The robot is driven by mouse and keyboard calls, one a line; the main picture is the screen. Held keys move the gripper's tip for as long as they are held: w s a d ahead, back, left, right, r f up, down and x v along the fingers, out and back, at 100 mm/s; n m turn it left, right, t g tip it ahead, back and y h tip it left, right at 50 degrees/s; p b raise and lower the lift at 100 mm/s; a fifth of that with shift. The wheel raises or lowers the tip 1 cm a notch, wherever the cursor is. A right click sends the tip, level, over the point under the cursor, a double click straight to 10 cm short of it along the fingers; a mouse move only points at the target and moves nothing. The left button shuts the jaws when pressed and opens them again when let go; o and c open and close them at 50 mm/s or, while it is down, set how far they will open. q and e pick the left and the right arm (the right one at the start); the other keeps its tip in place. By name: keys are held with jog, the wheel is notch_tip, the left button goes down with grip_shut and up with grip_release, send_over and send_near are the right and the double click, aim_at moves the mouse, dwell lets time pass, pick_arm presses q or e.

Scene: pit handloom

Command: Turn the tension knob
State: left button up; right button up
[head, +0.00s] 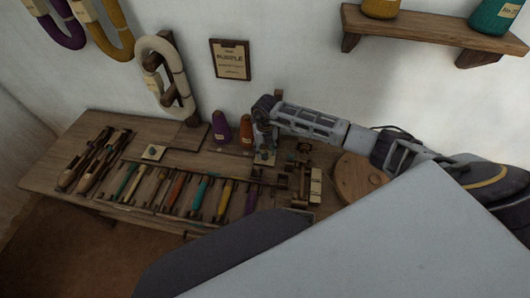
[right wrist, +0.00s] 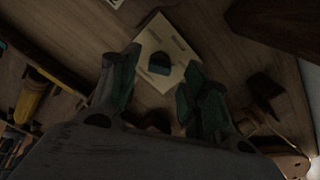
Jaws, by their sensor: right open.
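A cream square plate (right wrist: 178,35) lies on the wooden bench top, with a dark, teal-tinted round piece (right wrist: 160,63) at its middle that looks like the tension knob. I cannot tell whether a finger touches the plate or knob. My left gripper is not in view.
Purple (head: 221,127) and red-brown (head: 246,132) cones stand close left of my right gripper. Several coloured shuttles or bobbins lie in a rack (head: 172,190) in front. A round wooden lid or disc (head: 357,178) lies to the right. A shelf (head: 430,27) hangs on the wall.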

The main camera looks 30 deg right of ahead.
aim_at(265, 154)
notch_tip(265, 154, up, 10)
dwell(0.5)
jog(key=shift+s+f, duration=0.1)
jog(key=shift+f, duration=0.1)
dwell(0.4)
